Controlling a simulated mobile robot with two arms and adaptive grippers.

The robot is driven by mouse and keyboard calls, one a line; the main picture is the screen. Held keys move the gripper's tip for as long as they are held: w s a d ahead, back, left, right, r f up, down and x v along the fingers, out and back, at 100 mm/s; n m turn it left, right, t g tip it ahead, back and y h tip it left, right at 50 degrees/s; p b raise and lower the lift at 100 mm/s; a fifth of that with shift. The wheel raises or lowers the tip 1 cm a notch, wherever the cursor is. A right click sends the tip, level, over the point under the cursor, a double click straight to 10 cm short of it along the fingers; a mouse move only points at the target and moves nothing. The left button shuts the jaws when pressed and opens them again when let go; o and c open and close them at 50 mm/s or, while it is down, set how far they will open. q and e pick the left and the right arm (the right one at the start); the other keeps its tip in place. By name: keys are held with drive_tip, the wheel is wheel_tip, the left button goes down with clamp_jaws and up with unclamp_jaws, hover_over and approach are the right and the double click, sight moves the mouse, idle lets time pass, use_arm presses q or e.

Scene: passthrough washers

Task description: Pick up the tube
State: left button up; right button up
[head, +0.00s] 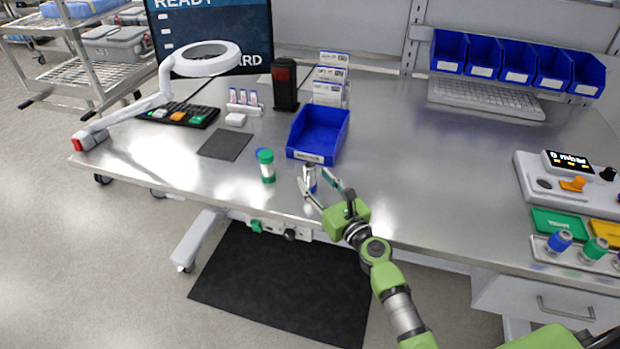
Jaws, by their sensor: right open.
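A green-capped tube (267,170) stands upright near the front of the metal table, with a bit of blue showing just behind its cap. My right gripper (313,186) is open over the table, to the right of the green-capped tube. A small blue and pale object (312,178), perhaps another tube, shows between its fingers. The fingers partly hide it, and I cannot tell whether they touch it. My left gripper is not in view.
A blue bin (320,133) stands just behind my right gripper. A white magnifier lamp (205,58), a dark pad (225,145) and a keypad (180,115) are at left. A gauge device (565,172) and capped vials (559,241) are at right. The table's middle right is clear.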

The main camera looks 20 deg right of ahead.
sight(313, 178)
drive_tip(key=w, duration=0.4)
drive_tip(key=shift+a+f, duration=0.3)
drive_tip(key=shift+a, duration=0.1)
drive_tip(key=shift+s+r, duration=0.1)
drive_tip(key=shift+s, duration=0.05)
clamp_jaws()
drive_tip(key=shift+r, duration=0.1)
